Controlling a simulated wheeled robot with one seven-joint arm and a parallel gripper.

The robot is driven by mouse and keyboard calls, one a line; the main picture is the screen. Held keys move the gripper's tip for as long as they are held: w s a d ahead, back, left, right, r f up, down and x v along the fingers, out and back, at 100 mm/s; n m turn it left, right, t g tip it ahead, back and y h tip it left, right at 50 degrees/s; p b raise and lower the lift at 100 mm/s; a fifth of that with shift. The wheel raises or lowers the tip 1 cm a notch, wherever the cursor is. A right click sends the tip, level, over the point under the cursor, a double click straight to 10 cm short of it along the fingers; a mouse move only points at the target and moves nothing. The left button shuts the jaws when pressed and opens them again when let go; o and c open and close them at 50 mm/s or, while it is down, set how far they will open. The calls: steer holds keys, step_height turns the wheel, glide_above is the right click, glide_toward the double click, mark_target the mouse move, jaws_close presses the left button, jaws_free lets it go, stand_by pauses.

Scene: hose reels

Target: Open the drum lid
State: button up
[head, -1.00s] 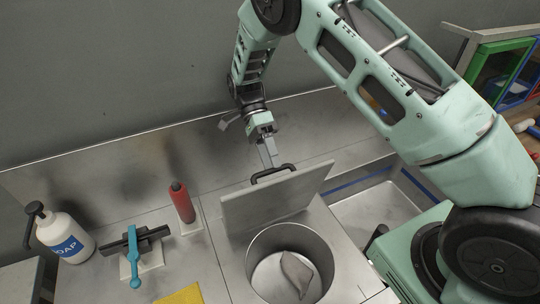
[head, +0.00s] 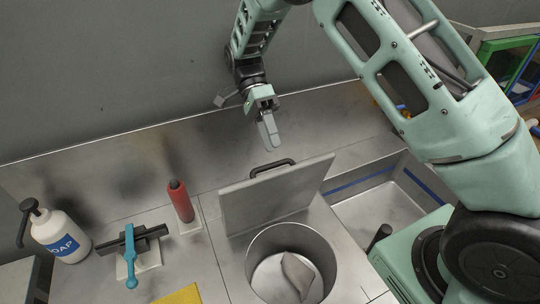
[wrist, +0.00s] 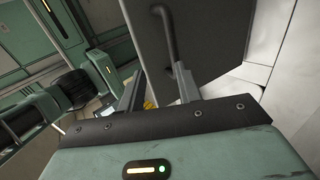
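The drum lid (head: 275,197) is a flat grey square panel. It stands raised, close to upright, behind the round drum opening (head: 327,262). A dark handle (head: 272,165) is at its upper edge. The lid (wrist: 215,35) and handle (wrist: 168,35) also show in the wrist view. My gripper (head: 268,146) is just above and behind the handle, apart from it in the head view. In the wrist view my gripper (wrist: 159,73) has a gap between its fingers and nothing between them. A crumpled grey cloth-like piece (head: 297,274) lies inside the drum.
A yellow cloth (head: 181,295) lies at the front. A sink basin (head: 375,210) is to the right. A wall rises behind the counter.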

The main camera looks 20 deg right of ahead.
steer(key=shift+r+b, duration=0.45)
steer(key=shift+r, duration=1.85)
steer(key=s+a+r+t+p, duration=0.1)
steer(key=s+r+t, duration=0.25)
steer(key=s, duration=0.25)
steer(key=s+r+t, duration=0.2)
steer(key=s+t, duration=0.2)
steer(key=s, duration=0.2)
steer(key=w+p+x, duration=0.1)
steer(key=x, duration=1.6)
steer(key=shift+f+p, duration=0.3)
steer(key=shift+p, duration=0.05)
steer(key=shift+a, duration=0.15)
steer(key=c, duration=0.7)
jaws_close()
